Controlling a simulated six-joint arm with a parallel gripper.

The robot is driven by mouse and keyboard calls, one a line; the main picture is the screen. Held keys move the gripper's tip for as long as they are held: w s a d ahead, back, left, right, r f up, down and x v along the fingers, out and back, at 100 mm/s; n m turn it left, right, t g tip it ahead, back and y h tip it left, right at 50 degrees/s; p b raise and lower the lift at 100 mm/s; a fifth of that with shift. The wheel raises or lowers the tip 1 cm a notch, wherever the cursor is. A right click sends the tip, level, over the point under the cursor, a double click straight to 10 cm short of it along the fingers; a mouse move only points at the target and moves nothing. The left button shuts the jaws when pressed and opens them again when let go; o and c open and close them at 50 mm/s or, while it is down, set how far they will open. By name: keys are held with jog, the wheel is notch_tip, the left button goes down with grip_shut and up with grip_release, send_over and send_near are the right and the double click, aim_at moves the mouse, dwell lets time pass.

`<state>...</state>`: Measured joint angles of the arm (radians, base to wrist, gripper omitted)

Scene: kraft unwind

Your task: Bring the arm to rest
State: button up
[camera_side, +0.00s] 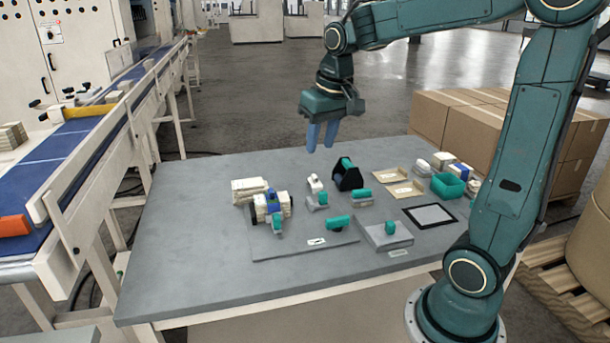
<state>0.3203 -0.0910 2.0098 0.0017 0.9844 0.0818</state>
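My gripper (322,137) hangs over the back part of the grey table (190,250), its two blue fingers pointing down. A narrow gap shows between the fingers and nothing is held. The gripper is above the table top and touches nothing. My arm reaches in from the right, with its base at the table's front right.
Below are a black-and-teal holder (347,175), a white-and-blue assembly (268,208) on a grey plate, a grey block (385,236), a teal bin (447,186) and a black-framed pad (430,215). A conveyor (60,155) runs at left; cardboard boxes (465,125) stand behind right. The table's front left is clear.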

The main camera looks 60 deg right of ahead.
jog(key=s+a+f+n+t+y, duration=0.1)
jog(key=s+a+n+t, duration=0.2)
jog(key=s+a, duration=0.8)
jog(key=s+n, duration=0.1)
jog(key=s, duration=0.3)
jog(key=shift+n, duration=0.3)
